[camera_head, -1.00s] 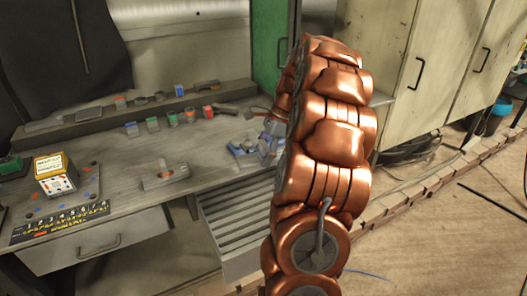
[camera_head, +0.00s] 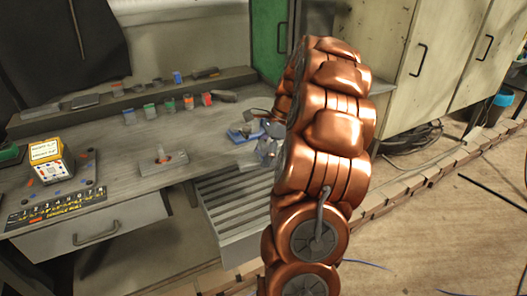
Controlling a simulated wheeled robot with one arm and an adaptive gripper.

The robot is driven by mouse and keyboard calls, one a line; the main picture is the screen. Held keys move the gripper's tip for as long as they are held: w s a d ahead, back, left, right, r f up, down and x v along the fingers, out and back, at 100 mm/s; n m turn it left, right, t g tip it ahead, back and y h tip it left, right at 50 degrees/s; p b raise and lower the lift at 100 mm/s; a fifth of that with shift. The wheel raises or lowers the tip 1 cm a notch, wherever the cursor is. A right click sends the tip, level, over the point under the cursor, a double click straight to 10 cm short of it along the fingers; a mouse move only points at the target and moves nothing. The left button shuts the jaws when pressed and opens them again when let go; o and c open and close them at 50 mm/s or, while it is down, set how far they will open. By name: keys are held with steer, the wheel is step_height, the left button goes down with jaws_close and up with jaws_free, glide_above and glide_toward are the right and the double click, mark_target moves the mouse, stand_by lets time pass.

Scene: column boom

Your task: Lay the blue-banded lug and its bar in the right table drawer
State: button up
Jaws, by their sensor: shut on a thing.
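My gripper (camera_head: 268,148) shows only in part at the left edge of my copper arm, over the back end of the right table drawer. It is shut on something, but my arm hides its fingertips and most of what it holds. I cannot make out a blue band or the bar in its grip. The right table drawer (camera_head: 229,233) is pulled out, with a ribbed bottom and no lug visible on its uncovered part. A blue piece (camera_head: 240,133) lies on the table just left of and behind the gripper.
Several small colour-marked blocks (camera_head: 188,102) stand in a row on the table (camera_head: 115,150). A grey block with an orange mark (camera_head: 163,160) sits in front. A yellow-and-white box (camera_head: 48,160) stands at left. Cabinets (camera_head: 430,60) stand at right.

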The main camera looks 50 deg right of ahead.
steer(key=shift+f+b, duration=2.95)
steer(key=shift+f, duration=4.95)
steer(key=shift+f, duration=0.1)
steer(key=o, duration=1.6)
steer(key=shift+o, duration=0.2)
steer(key=v, duration=1.2)
